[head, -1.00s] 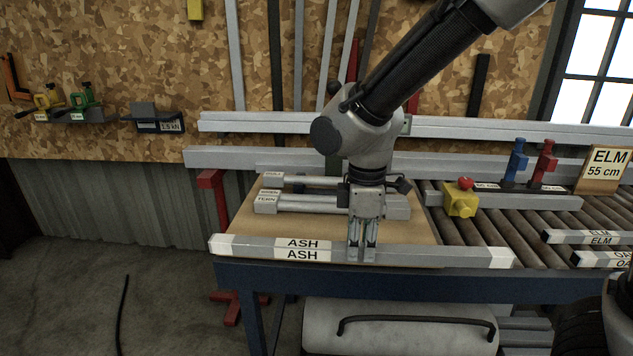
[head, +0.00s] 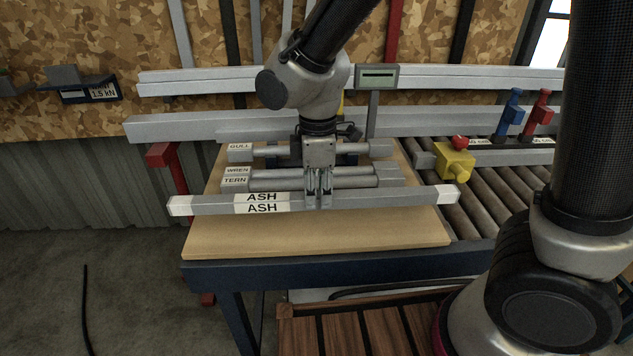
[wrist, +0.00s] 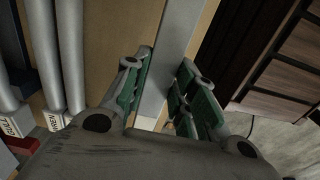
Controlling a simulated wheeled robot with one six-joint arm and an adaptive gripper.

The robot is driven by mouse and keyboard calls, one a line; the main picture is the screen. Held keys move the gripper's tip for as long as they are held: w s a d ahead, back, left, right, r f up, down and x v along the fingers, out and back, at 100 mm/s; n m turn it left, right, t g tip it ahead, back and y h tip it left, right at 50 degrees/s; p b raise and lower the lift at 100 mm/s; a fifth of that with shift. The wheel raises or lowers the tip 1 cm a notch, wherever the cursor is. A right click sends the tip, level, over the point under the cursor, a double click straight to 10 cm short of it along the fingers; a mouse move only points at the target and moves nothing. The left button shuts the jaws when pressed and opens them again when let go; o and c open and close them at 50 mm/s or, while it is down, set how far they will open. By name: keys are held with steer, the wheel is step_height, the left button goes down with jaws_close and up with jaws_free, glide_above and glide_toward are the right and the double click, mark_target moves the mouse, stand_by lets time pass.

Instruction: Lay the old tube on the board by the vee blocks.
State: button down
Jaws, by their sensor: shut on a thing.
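A long grey square tube (head: 400,199) with white ends and an ASH label is the piece I hold. My gripper (head: 318,202) is shut on it near its middle, fingers pointing down. The wrist view shows the tube (wrist: 176,55) between the green finger pads of my gripper (wrist: 162,90). The tube lies across the picture over the tan board (head: 320,236); I cannot tell its height. Behind it on the board are grey pieces labelled GULL (head: 240,148), WREN (head: 236,171) and TERN (head: 235,182), with round bars running right from them to end blocks, partly hidden by my gripper.
The front strip of the board is bare. A roller conveyor (head: 490,200) adjoins on the right, with a yellow block with a red knob (head: 455,160) near the board. Long grey rails (head: 180,127) run behind. A slatted wooden surface (head: 375,325) lies below, in front.

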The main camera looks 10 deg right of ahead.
mark_target(318, 195)
steer(key=shift+f, duration=3)
steer(key=c, duration=1.1)
jaws_free()
step_height(318, 195, up, 12)
steer(key=shift+r, duration=0.1)
